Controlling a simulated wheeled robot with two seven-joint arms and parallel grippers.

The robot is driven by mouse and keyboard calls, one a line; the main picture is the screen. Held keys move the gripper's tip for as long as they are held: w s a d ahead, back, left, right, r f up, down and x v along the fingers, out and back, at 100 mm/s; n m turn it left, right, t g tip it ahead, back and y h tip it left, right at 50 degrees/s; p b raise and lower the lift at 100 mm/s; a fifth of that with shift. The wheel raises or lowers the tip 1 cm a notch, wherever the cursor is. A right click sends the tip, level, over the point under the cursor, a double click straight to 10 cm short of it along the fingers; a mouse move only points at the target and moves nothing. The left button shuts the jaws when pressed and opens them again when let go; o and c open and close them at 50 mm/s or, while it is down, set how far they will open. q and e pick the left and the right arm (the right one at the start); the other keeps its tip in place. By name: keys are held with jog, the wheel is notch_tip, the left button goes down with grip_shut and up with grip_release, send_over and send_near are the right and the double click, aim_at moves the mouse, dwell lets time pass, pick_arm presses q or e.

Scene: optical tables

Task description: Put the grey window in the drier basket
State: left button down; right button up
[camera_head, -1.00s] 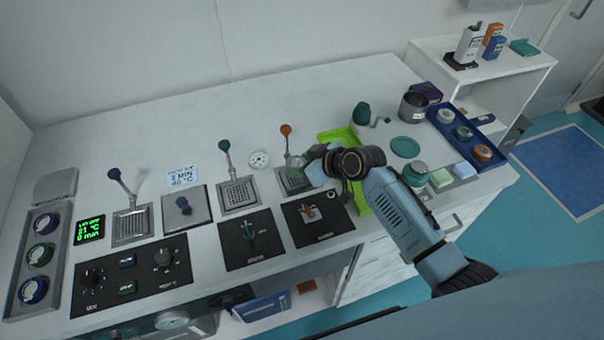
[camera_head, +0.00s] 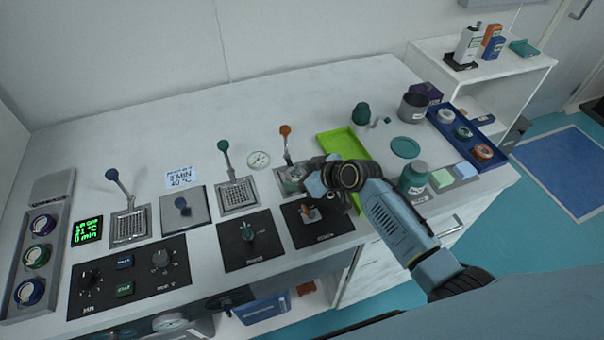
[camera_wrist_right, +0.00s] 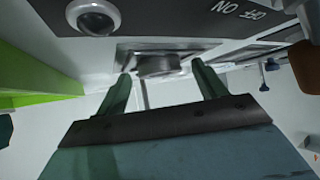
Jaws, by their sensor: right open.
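My right gripper (camera_head: 292,184) is open, low over the orange-handled basket (camera_head: 286,165) at the front of the table. It also shows in the right wrist view (camera_wrist_right: 163,84), its two green fingers apart on either side of a shiny metal shape (camera_wrist_right: 155,64) in the basket's opening. I cannot tell whether that shape is the window or part of the basket. A grey ring-mounted disc (camera_head: 446,116), possibly the grey window, sits in the blue tray (camera_head: 470,129) at the right. No label shows which basket is the drier's. My left gripper is not in view.
A green-handled basket (camera_head: 237,196) and a blue-handled basket (camera_head: 130,228) stand to the left. A lime-green tray (camera_head: 335,142) lies behind my right gripper. A dark switch panel (camera_head: 335,228) lies in front.

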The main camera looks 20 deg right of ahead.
jog(key=shift+r, duration=0.1)
jog(key=shift+s+d+r, duration=0.1)
jog(key=shift+d+r, duration=0.05)
jog(key=p+v, duration=0.1)
jog(key=v, duration=1)
jog(key=shift+s+r+p, duration=0.25)
jog(key=shift+p, duration=0.15)
